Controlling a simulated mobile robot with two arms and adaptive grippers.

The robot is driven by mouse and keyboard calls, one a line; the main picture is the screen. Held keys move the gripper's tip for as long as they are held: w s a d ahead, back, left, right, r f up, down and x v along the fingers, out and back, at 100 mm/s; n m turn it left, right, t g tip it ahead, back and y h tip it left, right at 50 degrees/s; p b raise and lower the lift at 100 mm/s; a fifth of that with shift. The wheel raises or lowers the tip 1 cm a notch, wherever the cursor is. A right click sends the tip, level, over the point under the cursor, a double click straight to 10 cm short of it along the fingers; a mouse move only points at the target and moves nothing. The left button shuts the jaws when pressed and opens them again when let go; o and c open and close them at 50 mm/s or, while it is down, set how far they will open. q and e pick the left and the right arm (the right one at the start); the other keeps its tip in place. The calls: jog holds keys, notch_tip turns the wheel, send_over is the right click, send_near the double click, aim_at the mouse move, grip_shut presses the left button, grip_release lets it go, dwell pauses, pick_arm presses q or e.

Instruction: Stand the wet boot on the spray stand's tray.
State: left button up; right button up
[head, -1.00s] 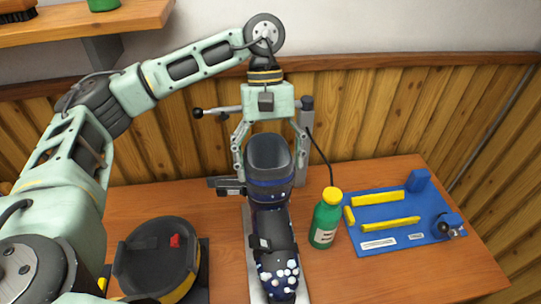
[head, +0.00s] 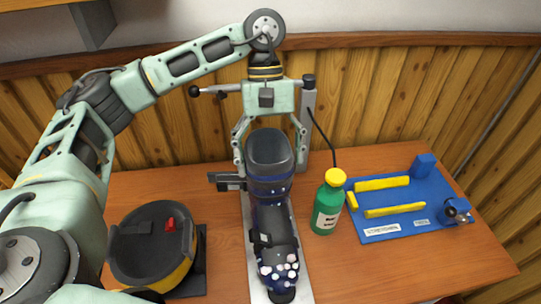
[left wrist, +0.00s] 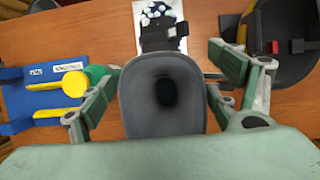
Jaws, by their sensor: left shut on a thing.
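The wet boot (head: 272,215) is dark navy and grey, with white blobs on its toe. It is upright, its toe towards me, in the middle of the head view. My left gripper (head: 270,158) is shut on its upper shaft, one finger on each side. The left wrist view looks down into the boot's open cuff (left wrist: 162,95). A long pale plate (head: 302,285) lies under the boot; I cannot tell whether they touch. The spray stand's grey post (head: 308,120) rises behind, partly hidden by the gripper. My right gripper is not in view.
A blue board (head: 400,210) with yellow bars lies farther right. A round black device (head: 150,240) sits left. The bench's front right is clear.

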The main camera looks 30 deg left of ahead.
pick_arm(q)
jog(key=shift+f+b, duration=0.25)
jog(key=shift+b, duration=0.2)
dwell(0.6)
jog(key=o, duration=2)
jog(key=shift+s, duration=0.1)
jog(key=shift+o, duration=0.2)
jog(key=shift+f, duration=0.2)
jog(key=v, duration=1.2)
jog(key=shift+r, duration=0.15)
jog(key=shift+d, duration=0.1)
